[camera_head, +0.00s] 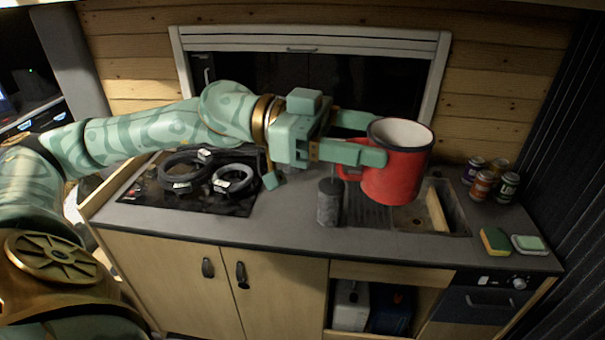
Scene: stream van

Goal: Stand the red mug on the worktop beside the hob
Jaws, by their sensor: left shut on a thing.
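The red mug (398,178) with a pale inside is held upright above the sink side of the worktop. My left gripper (372,140) comes in from the left and is shut on the mug at its left side, one finger in front and one behind. The black hob (190,203) is set in the grey worktop (283,222) at the left, below my left arm. The worktop between the hob and the sink is bare apart from a dark grey cylinder. My right gripper is not in view.
The dark grey cylinder (329,204) stands just left of the sink (455,213). Several small cans (482,186), a sponge (495,241) and a soap dish (528,244) are at the right. Cupboards (215,280) lie below.

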